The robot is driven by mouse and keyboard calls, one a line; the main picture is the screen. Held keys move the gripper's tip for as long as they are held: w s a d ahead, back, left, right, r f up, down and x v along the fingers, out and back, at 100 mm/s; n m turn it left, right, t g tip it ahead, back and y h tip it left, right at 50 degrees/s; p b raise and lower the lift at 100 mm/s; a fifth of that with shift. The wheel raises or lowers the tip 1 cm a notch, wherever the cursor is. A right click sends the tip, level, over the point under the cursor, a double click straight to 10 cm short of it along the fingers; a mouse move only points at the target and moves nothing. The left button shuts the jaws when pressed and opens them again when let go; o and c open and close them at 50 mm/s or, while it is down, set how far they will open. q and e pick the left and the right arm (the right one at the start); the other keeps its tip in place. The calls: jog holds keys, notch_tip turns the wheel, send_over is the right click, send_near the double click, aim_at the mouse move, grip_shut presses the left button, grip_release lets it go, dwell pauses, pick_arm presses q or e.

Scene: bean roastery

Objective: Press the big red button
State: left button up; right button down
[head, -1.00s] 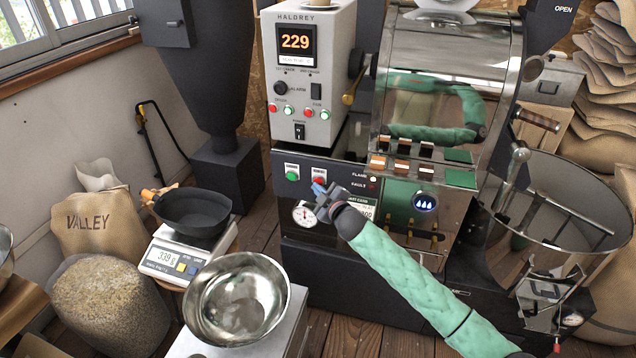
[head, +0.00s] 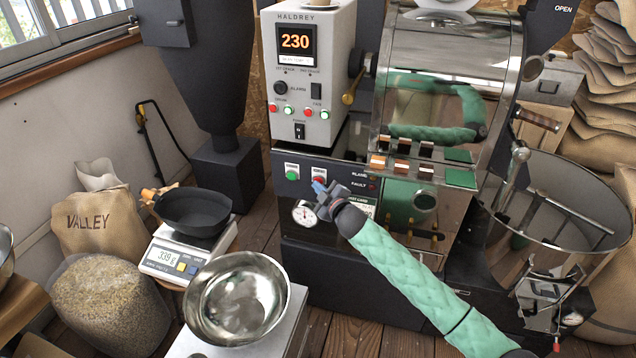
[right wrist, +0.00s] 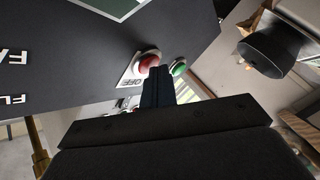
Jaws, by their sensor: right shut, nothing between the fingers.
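The big red button (head: 319,180) is on the roaster's dark front panel, right of a green button (head: 292,173). My right gripper (head: 319,188) is shut and empty, its tips right at the red button and covering part of it. In the right wrist view, the closed fingertips (right wrist: 158,73) overlap the lower edge of the red button (right wrist: 149,60), beside an OFF label. I cannot tell whether they touch it. The green button (right wrist: 179,66) is just to the right there. My left gripper is not in view.
A pressure gauge (head: 305,213) sits just below the buttons. The control box (head: 338,75) reads 230 above them. At left stand a scale (head: 172,262) with a black pan (head: 194,210), a steel bowl (head: 238,300) and a bean sack (head: 110,305).

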jog(key=shift+s, duration=0.1)
dwell(0.5)
jog(key=shift+s+a+p, duration=0.25)
jog(key=shift+s+p, duration=0.15)
jog(key=shift+s, duration=0.2)
jog(key=s, duration=0.1)
jog(key=s+a+p, duration=0.1)
jog(key=s, duration=0.2)
jog(key=shift+s+a+p, duration=0.25)
jog(key=shift+s+p, duration=0.05)
jog(key=shift+s, duration=0.1)
dwell(0.7)
